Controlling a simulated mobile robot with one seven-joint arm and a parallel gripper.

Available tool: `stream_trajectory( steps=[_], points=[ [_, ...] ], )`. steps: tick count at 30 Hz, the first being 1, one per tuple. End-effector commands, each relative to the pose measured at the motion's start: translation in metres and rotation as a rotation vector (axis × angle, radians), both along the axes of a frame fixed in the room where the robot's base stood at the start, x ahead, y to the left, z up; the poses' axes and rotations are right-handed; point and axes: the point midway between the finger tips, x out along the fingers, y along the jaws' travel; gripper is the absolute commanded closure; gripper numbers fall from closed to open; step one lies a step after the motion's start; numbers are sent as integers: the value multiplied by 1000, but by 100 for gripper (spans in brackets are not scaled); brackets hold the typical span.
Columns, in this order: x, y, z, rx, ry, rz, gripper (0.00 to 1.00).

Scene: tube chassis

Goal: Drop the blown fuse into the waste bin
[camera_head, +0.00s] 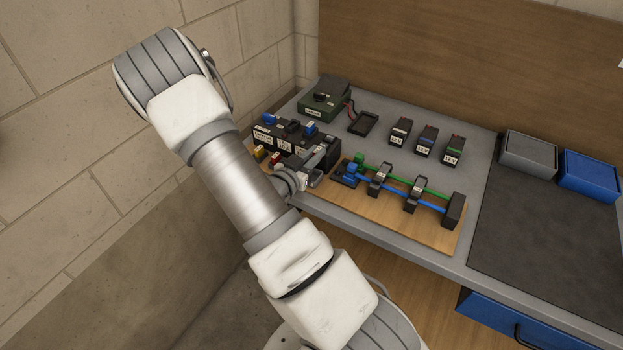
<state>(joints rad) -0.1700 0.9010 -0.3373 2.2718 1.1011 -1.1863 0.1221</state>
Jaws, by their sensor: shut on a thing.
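My gripper (322,160) is at the right end of a black block with white labels (290,137), close over the bench. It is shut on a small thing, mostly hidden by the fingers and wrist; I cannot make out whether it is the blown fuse. Small blue, yellow and red parts sit on and in front of the block. A grey open bin (528,154) and a blue open bin (589,176) stand side by side at the right back of the bench. No label shows which is the waste bin.
A wooden board (400,217) with blue and green tubes in black clips lies just right of my gripper. Three labelled black blocks (426,140) stand behind it. A dark green box (325,98) is at the back left. The dark mat (545,235) is clear.

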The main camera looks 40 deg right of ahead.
Motion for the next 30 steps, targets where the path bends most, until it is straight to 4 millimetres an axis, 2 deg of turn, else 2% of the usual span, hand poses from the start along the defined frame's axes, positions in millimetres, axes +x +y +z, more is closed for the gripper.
stream_trajectory(
  steps=[1, 2, 7, 16, 20, 23, 30],
  points=[
    [0, 0, 0, 0, 0, 0, 100],
    [0, 0, 0, 0, 0, 0, 79],
    [0, 0, 0, 0, 0, 0, 49],
    [0, 1, 0, 0, 0, 0, 49],
    [-4, 10, 1, 1, 0, 1, 49],
    [-10, 26, 3, 2, 1, 4, 49],
    [-32, 80, 12, 2, 0, 6, 49]
  ],
)
